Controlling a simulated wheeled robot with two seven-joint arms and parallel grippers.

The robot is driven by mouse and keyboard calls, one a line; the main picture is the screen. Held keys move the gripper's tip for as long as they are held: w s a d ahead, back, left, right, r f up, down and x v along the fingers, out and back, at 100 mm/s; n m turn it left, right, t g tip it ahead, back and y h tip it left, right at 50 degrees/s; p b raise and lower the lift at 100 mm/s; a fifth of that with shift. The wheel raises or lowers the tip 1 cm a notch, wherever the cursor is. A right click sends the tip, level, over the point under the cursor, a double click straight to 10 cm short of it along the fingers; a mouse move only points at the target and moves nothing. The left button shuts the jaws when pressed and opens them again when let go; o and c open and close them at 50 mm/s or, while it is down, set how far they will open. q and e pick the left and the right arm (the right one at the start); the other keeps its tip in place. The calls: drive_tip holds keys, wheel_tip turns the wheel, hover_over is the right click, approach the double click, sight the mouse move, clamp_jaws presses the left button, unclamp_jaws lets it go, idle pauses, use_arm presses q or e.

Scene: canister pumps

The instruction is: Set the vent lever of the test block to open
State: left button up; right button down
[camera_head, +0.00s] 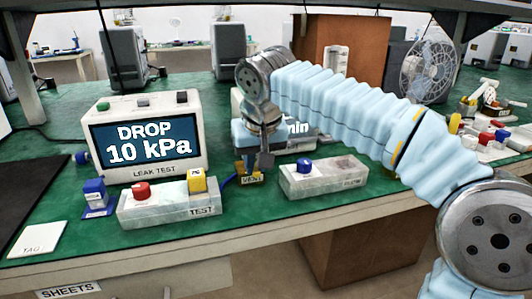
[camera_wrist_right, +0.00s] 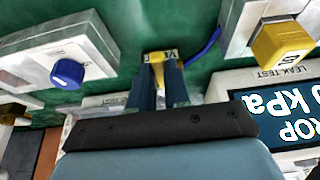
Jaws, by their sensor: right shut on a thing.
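The test block (camera_head: 165,207) is a grey box marked TEST on the green bench, with a red knob (camera_head: 142,190) and a yellow cap (camera_head: 197,180) on top. A small yellow vent piece labelled VENT (camera_head: 250,181) sits at its right, with a blue hose (camera_wrist_right: 203,47) running towards the block. My right gripper (camera_wrist_right: 157,85) points down at the vent piece and is shut on its yellow lever (camera_wrist_right: 157,60). The fingers hide most of the lever, so I cannot tell its setting. My left gripper is not in view.
A leak test display (camera_head: 147,140) reads DROP 10 kPa behind the test block. A second grey block with a blue knob (camera_head: 305,166) stands right of the vent. Green bench shows between these.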

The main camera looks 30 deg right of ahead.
drive_tip(key=m, duration=0.1)
drive_tip(key=a+m+h+p, duration=0.1)
drive_tip(key=shift+w+a+r+m, duration=0.2)
drive_tip(key=shift+a+m, duration=0.1)
drive_tip(key=shift+m, duration=0.1)
drive_tip(key=shift+w+a+f+m+g+h+p, duration=0.15)
drive_tip(key=shift+a+m+g+h+p, duration=0.15)
drive_tip(key=shift+m, duration=0.2)
drive_tip(key=shift+w+a+r+m+g+h+p, duration=0.1)
drive_tip(key=shift+a+m+p, duration=0.05)
drive_tip(key=shift+m+p, duration=0.3)
drive_tip(key=shift+w+a+f+m, duration=0.1)
drive_tip(key=shift+w+a+m, duration=0.15)
drive_tip(key=shift+m, duration=0.5)
drive_tip(key=c, duration=1.1)
unclamp_jaws()
drive_tip(key=p+v, duration=0.1)
drive_tip(key=v, duration=0.8)
drive_tip(key=p+v, duration=0.1)
drive_tip(key=v, duration=0.3)
drive_tip(key=shift+a+r+p, duration=0.3)
drive_tip(key=shift+a, duration=0.1)
